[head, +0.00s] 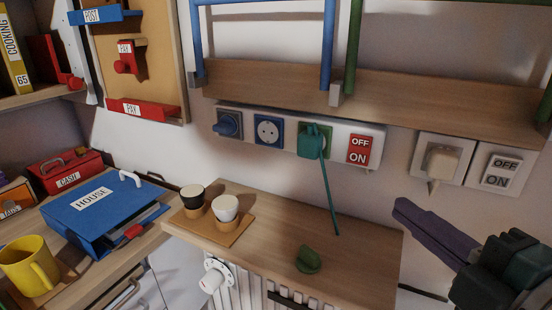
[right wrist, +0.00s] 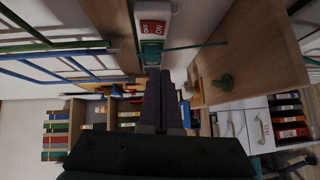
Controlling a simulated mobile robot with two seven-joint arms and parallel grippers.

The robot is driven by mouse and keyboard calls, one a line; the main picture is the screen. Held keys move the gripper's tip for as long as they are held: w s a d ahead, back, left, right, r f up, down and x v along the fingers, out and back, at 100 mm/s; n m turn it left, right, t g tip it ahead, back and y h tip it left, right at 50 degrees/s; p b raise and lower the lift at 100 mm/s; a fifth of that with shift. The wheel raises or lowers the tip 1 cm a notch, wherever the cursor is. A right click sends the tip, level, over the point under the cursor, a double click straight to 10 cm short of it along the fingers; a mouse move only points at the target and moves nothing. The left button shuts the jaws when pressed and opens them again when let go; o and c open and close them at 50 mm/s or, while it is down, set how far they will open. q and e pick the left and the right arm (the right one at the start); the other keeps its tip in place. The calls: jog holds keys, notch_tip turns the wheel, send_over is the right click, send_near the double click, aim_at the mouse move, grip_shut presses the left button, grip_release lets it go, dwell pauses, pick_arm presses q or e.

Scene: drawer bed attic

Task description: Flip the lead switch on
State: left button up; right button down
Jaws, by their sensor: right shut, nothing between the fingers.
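The lead is a white socket strip (head: 287,137) on the wall below the wooden shelf. Its red rocker switch (head: 360,150), marked OFF above and ON below, is at the strip's right end. I cannot tell which half is pressed in. The red switch also shows at the top of the right wrist view (right wrist: 154,27). My right gripper (head: 402,207) is shut and empty, below and to the right of the switch and apart from it. In the right wrist view its dark fingers (right wrist: 165,82) point toward the strip. My left gripper is not in view.
A green plug (head: 313,140) with a hanging cable sits beside the switch. A white wall switch (head: 499,171) and white plug (head: 441,160) are further right. Below, a wooden top (head: 350,255) holds two cups on a tray and a green knob-like object (head: 308,260).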

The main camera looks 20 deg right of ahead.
jog(key=p, duration=0.1)
send_near(354, 161)
jog(key=w+a, duration=0.3)
jog(key=shift+w+d+f, duration=0.15)
jog(key=shift+w+d, duration=1.4)
jog(key=shift+w, duration=0.05)
jog(key=shift+b, duration=0.3)
jog(key=shift+w+d+f+b, duration=0.15)
jog(key=shift+f+b, duration=0.4)
jog(key=shift+b, duration=0.7)
jog(key=shift+r+t, duration=0.3)
jog(key=shift+r, duration=0.1)
